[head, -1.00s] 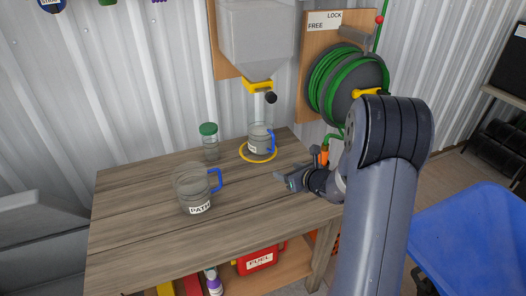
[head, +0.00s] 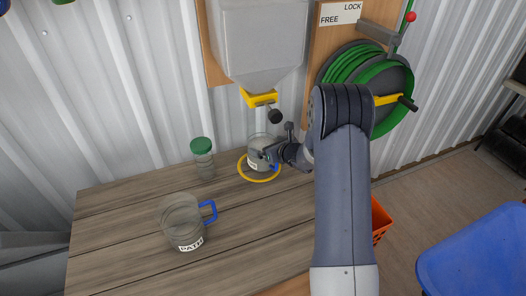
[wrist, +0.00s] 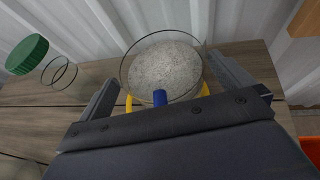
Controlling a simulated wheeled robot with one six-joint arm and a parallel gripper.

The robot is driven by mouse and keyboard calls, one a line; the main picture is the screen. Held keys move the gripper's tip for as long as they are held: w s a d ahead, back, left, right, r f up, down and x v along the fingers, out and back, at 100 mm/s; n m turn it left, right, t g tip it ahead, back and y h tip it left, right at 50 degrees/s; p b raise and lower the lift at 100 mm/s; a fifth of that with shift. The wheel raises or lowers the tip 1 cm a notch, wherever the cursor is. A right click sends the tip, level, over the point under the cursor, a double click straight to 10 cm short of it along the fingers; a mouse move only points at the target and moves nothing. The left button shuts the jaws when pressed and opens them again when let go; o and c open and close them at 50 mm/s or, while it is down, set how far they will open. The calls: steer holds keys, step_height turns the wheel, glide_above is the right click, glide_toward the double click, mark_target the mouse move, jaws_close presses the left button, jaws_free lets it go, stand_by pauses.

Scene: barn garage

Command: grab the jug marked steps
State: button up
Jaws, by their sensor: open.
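A clear jug (head: 257,143) with grey grainy contents and a blue handle stands inside a yellow ring (head: 244,172) at the back of the bench. Its small white label is partly seen and I cannot read it. My gripper (head: 270,156) is at this jug's handle side. In the wrist view my open gripper (wrist: 162,72) has one finger on each side of the jug (wrist: 165,65), with the blue handle (wrist: 160,97) between them. I cannot tell whether the fingers touch the glass. A second jug (head: 181,220), its label starting "PAT", stands front left with its blue handle pointing right.
A green-lidded jar (head: 203,160) stands left of the ringed jug. A hopper (head: 262,45) with a yellow outlet hangs above it. A green hose reel (head: 375,85) is on the wall at right. The wooden bench (head: 120,225) is bare at left.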

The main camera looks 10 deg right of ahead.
steer(key=shift+c, duration=0.2)
steer(key=c, duration=1.7)
steer(key=shift+r, duration=0.15)
